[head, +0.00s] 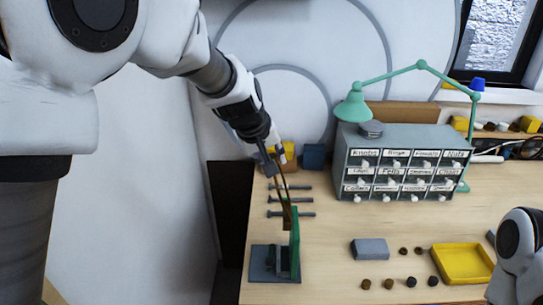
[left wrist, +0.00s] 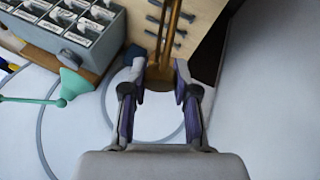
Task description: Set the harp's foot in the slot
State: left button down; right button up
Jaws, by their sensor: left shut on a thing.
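The brass harp (head: 283,185) is a slim, golden, rod-like piece that hangs down from my left gripper (head: 270,150). In the left wrist view the harp (left wrist: 166,45) runs from between the fingertips of the left gripper (left wrist: 160,78) toward the top edge. The gripper is shut on it. Below it stands a dark grey fixture (head: 262,265) with an upright green plate (head: 295,245). The harp's lower end overlaps the top of the plate in the head view; I cannot tell whether they touch. The slot itself is not clearly visible. My right gripper is out of view.
Several dark bolts (head: 290,213) lie on the wooden table behind the fixture. A labelled drawer cabinet (head: 345,180) with a green lamp (head: 354,106) stands at the back. A grey block (head: 370,249), small knobs (head: 388,284) and a yellow tray (head: 440,276) lie to the right.

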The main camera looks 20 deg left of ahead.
pick_arm(q)
notch_tip(320, 180, down, 2)
jog(key=shift+d+f+b, duration=0.1)
jog(key=shift+b, duration=0.65)
notch_tip(320, 180, down, 12)
jog(key=b, duration=1)
jog(key=shift+r, duration=0.25)
jog(key=shift+f+b, duration=0.55)
jog(key=shift+f, duration=1.4)
jog(key=shift+f+b, duration=0.25)
jog(key=shift+b, duration=0.05)
dwell(0.3)
jog(key=c, duration=0.8)
grip_release()
